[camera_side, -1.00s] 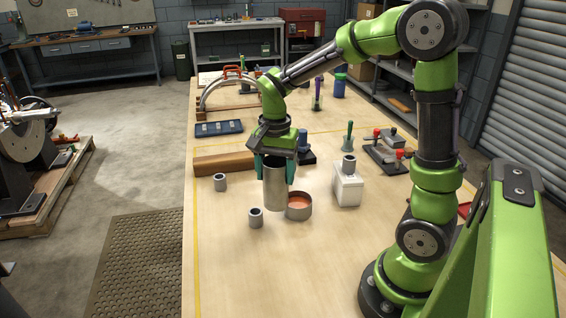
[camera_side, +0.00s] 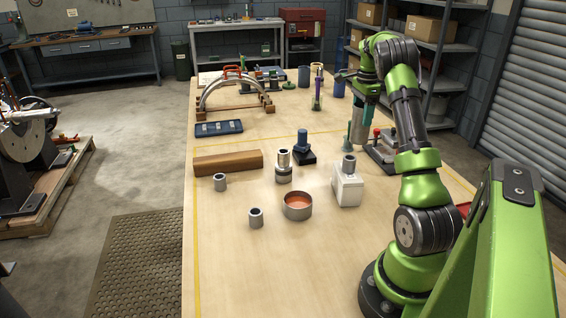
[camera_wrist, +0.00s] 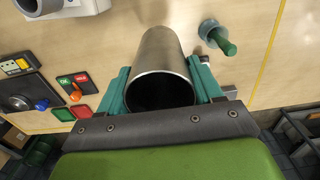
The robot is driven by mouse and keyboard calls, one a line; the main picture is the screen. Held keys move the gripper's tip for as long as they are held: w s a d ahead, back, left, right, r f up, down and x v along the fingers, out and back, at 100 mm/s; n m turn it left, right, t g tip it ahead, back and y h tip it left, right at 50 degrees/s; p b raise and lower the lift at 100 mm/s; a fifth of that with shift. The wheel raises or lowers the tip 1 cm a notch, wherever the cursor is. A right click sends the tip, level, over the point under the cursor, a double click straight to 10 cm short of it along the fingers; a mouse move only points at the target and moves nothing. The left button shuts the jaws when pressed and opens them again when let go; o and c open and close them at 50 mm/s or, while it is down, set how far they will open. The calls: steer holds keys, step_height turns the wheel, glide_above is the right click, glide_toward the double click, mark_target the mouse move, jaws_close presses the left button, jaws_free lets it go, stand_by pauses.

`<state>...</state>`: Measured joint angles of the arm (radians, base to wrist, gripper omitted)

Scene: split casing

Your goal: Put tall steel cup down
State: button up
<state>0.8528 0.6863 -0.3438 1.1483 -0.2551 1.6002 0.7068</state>
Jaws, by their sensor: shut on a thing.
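The tall steel cup (camera_wrist: 160,55) is a plain grey cylinder. In the wrist view its round dark opening faces the camera and its body reaches away over the bench. My gripper (camera_wrist: 162,85) is shut on it, with teal fingers on both sides.
A white bottle-like block (camera_side: 347,188) stands in front of the cup. A green-handled tool (camera_wrist: 220,38) stands beside the cup. An open round tin (camera_side: 298,206) and small grey rings stand on the left.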

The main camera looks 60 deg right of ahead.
mark_target(359, 140)
step_height(359, 140, down, 9)
steer(key=shift+f, duration=0.1)
stand_by(0.3)
steer(key=shift+f, duration=0.15)
steer(key=o, duration=1.1)
